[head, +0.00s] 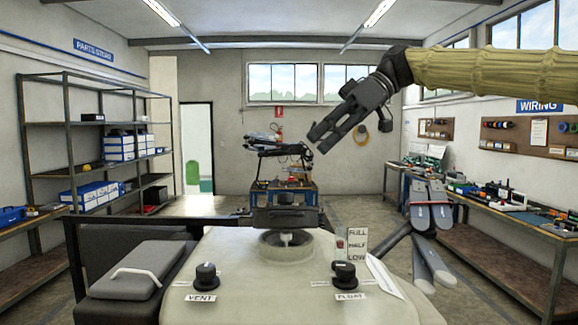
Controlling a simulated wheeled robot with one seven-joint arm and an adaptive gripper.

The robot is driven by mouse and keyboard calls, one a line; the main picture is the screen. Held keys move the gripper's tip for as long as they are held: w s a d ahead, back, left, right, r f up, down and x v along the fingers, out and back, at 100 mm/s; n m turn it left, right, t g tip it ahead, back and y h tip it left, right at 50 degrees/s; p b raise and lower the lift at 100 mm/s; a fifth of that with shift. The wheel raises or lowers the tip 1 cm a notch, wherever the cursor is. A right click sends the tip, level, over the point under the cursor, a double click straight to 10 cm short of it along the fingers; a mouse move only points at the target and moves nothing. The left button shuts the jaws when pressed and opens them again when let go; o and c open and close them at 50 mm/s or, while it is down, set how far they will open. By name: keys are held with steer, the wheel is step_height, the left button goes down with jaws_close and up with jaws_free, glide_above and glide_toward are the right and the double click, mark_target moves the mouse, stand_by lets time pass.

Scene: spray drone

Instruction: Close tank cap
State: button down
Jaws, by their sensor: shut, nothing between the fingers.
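The pale cream tank (230,262) fills the lower middle of the head view. Its round filler neck (268,247) stands on top, with a small light piece visible in the opening. A dark cap (285,217) stands raised behind the neck, so the opening is uncovered. My gripper (318,142) is shut and empty. It hangs in the air above and a little right of the cap, pointing down to the left, and appears apart from it. The cap's hinge is not clear to see.
Black knobs marked VENT (206,275) and FLOAT (344,274) stand on the tank's front. A FULL/HALF/LOW plate (356,245) rises right of the neck. Folded grey arms (430,215) lie to the right. A drone-like machine on a bench (287,188) is behind.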

steer(key=shift+r+p, duration=0.45)
steer(key=s+a+f+p, duration=0.2)
steer(key=a+f+p, duration=0.4)
steer(key=f, duration=0.4)
steer(key=shift+a+f+p, duration=0.3)
steer(key=shift+a+f, duration=0.1)
steer(key=shift+a, duration=0.15)
